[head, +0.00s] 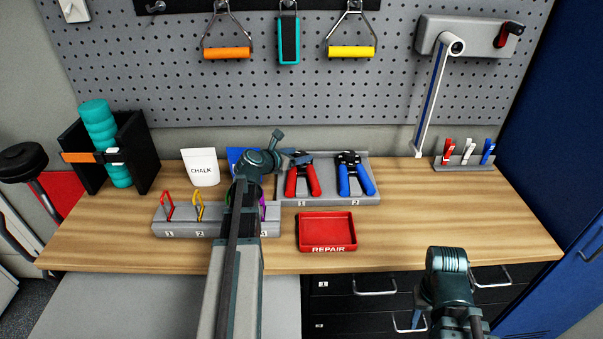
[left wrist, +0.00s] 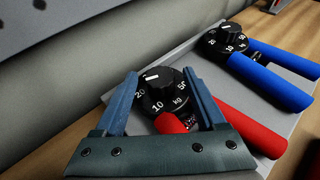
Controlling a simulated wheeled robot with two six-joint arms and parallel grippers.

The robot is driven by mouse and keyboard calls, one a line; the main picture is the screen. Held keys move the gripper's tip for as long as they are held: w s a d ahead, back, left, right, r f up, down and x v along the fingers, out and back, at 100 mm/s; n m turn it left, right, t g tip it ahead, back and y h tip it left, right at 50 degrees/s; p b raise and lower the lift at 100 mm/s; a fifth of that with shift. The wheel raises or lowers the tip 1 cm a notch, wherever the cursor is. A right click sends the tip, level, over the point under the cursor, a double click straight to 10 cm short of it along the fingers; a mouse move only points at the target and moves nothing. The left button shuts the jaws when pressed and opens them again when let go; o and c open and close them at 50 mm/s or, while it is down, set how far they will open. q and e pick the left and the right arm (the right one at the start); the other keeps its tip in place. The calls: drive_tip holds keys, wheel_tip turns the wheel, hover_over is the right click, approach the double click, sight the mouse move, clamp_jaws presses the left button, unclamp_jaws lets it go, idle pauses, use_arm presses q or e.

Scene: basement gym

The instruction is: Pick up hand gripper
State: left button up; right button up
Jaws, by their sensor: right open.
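The red hand gripper (head: 303,182) lies in slot 1 of the grey tray (head: 329,156), and the blue hand gripper (head: 356,180) lies in slot 2. Each has two coloured handles and a black dial. My left gripper (head: 298,156) is over the dial end of the red one. In the left wrist view its open fingers (left wrist: 160,85) stand on either side of the red one's black dial (left wrist: 161,92), with gaps showing. The blue one (left wrist: 270,78) is to the right there. My right gripper (head: 420,305) is low, in front of the drawers, and partly hidden.
A red REPAIR tray (head: 327,232) lies in front of the grey tray. A grey rack (head: 186,224) with coloured clips and a chalk bag (head: 202,168) are to the left. A pegboard (head: 180,90) rises behind.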

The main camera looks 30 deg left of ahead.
use_arm(q)
clamp_jaws()
idle(0.3)
wheel_tip(320, 180, up, 10)
drive_tip(key=p, duration=1)
